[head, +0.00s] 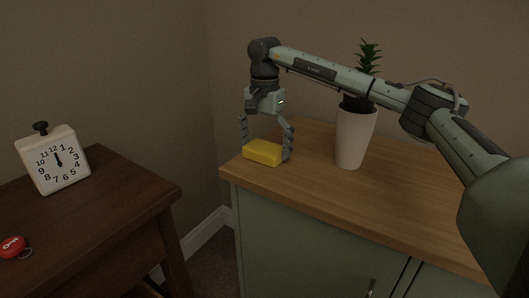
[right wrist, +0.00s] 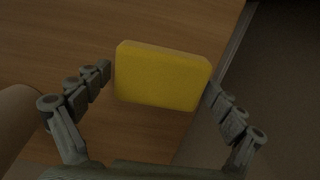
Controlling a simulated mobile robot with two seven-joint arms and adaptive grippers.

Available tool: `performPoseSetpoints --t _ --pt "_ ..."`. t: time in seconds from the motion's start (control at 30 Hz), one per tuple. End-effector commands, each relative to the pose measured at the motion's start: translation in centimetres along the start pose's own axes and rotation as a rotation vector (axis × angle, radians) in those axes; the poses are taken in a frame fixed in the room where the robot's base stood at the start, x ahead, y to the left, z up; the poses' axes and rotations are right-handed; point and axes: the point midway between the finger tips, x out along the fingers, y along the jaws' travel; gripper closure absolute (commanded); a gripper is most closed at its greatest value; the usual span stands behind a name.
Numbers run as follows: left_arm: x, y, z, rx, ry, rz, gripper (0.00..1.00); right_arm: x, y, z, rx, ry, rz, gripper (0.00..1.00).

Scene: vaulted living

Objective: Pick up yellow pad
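The yellow pad (head: 262,153) lies on the wooden top of the green cabinet, near its left front corner. My right gripper (head: 265,150) points down over it with its fingers spread on either side of the pad. In the right wrist view the pad (right wrist: 163,76) sits between the two fingertips of the gripper (right wrist: 158,82). The right fingertip looks very near or touching the pad's edge, and a small gap shows at the left fingertip. My left gripper is in neither view.
A potted plant in a white pot (head: 354,138) stands on the cabinet (head: 400,205) right of the pad, beneath my right arm. A dark wooden table (head: 110,200) at left holds a white clock (head: 53,160) and a red key fob (head: 12,246). A gap separates table and cabinet.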

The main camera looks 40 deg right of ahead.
Motion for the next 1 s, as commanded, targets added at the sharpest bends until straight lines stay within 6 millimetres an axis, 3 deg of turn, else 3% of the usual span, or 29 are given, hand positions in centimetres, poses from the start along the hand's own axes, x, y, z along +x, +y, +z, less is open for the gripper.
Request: performPoseSetpoints --t 0.03,0.17,0.47,0.57,0.73,1.0 --pt "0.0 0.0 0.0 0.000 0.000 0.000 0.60 0.0 0.0 0.0 0.000 0.000 0.000 0.17" --pt "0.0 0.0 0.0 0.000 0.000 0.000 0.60 0.0 0.0 0.0 0.000 0.000 0.000 0.33" --pt "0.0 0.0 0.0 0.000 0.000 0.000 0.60 -0.2 0.0 0.0 0.000 0.000 -0.001 0.34" --pt "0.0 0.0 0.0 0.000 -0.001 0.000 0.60 -1.1 -0.1 0.0 0.000 0.000 -0.003 0.34" --pt "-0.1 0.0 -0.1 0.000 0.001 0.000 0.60 -4.4 -0.2 0.0 0.000 0.000 -0.006 0.34" --pt "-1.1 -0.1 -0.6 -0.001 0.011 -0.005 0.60 -7.7 -0.1 6.2 -0.007 0.001 -0.003 0.34"
